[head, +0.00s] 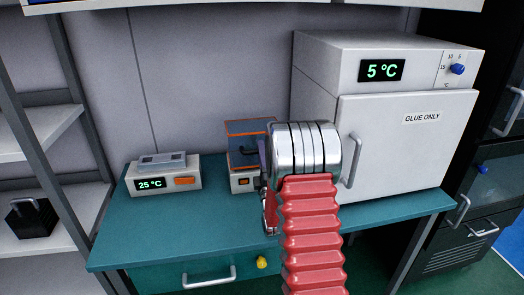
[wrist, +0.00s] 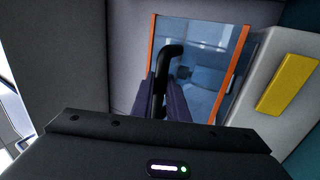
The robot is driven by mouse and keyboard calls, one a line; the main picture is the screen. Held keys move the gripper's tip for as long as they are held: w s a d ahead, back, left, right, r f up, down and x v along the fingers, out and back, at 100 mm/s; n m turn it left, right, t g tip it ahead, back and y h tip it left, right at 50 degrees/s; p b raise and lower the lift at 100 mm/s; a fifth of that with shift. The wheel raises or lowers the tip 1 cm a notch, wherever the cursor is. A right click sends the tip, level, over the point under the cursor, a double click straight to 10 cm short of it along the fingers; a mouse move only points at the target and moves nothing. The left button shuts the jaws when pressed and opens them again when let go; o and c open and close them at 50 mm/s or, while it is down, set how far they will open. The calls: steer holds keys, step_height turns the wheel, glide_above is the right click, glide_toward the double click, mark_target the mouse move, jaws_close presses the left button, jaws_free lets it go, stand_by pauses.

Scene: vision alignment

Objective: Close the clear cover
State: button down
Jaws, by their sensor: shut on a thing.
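The clear cover (head: 247,127) has orange edges and sits at the small white device (head: 243,186) on the bench. In the wrist view the clear cover (wrist: 213,35) fills the upper middle as a see-through pane between orange edges. Its black curved handle (wrist: 172,50) stands out towards me. My gripper (wrist: 166,98) has its dark purple fingers shut on this handle. In the head view my gripper (head: 263,157) is at the right side of the cover, partly hidden by my arm. How far the cover is tilted is hard to tell.
A white box reading 25 °C (head: 164,174) stands left on the teal bench (head: 120,232). A large white oven reading 5 °C (head: 405,130), marked GLUE ONLY, stands right. A yellow block (wrist: 288,84) on a pale surface is at right in the wrist view. The bench's front left is clear.

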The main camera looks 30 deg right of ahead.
steer(key=shift+w+a, duration=0.25)
steer(key=shift+a, duration=0.2)
steer(key=c, duration=2)
jaws_free()
steer(key=shift+c, duration=0.2)
steer(key=shift+s+d, duration=0.1)
steer(key=shift+d, duration=0.1)
steer(key=shift+s+f, duration=0.1)
steer(key=v, duration=1.3)
steer(key=shift+s+a, duration=0.2)
steer(key=shift+a, duration=0.05)
steer(key=shift+f, duration=0.1)
steer(key=shift+c, duration=0.6)
